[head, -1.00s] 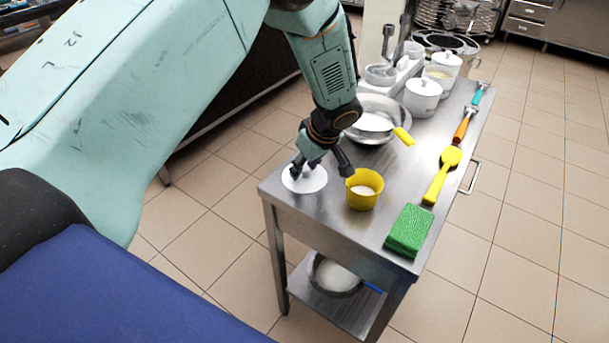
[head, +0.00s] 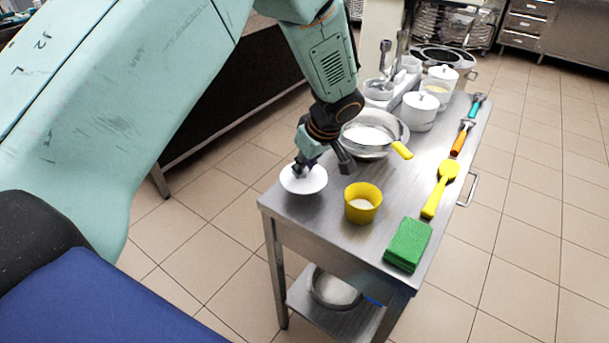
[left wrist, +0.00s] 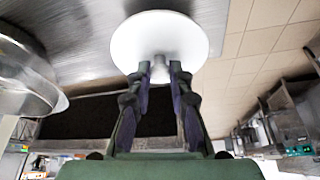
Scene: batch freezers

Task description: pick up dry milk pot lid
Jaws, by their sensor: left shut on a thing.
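The white round lid (head: 303,180) is at the near left corner of the steel table, slightly above its top. It also shows in the left wrist view (left wrist: 160,38) with its knob toward me. My left gripper (head: 303,168) is shut on the lid's knob, with one finger on each side in the left wrist view (left wrist: 160,72). My right gripper is not in view.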

